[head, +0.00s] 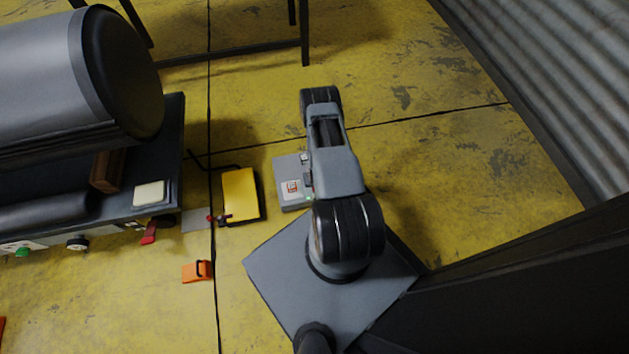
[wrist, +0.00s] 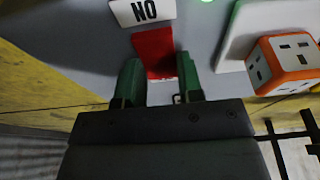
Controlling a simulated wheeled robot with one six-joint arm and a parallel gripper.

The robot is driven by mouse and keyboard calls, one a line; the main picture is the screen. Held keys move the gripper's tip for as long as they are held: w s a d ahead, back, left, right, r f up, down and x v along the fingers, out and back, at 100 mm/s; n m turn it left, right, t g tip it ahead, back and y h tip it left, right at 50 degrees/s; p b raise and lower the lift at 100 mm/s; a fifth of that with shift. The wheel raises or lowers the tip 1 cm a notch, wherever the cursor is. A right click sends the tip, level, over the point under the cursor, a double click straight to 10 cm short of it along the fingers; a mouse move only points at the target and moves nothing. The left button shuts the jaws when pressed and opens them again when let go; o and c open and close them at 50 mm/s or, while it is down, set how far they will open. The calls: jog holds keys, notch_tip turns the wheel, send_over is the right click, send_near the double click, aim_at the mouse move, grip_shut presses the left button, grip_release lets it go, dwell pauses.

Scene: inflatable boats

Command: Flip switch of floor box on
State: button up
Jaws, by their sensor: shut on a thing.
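The floor box (head: 284,171) is a grey box on the yellow floor in the head view, partly hidden by my arm. In the wrist view its grey top (wrist: 75,30) fills much of the upper picture. My gripper (wrist: 159,62) has its green fingers at both sides of the red switch (wrist: 153,45) and is shut on it. A white label (wrist: 143,11) beyond the switch reads "NO" from this side, which is "ON" turned around. A green light (wrist: 207,1) glows at the top edge. In the head view my arm hides the gripper and switch.
An orange and white socket cube (wrist: 285,62) stands right of the fingers on a white plate. In the head view, a yellow flat item (head: 239,193) and an orange piece (head: 197,271) lie left of the box. A machine with a large grey cylinder (head: 45,80) stands further left.

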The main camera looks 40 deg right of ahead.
dwell(0.3)
jog(key=o, duration=0.9)
jog(key=shift+o, duration=0.2)
jog(key=shift+r, duration=0.1)
jog(key=p+v, duration=1)
jog(key=v, duration=0.3)
jog(key=shift+s+r+p, duration=0.25)
jog(key=shift+r+p, duration=0.05)
jog(key=shift+p, duration=0.1)
jog(key=shift+a, duration=0.1)
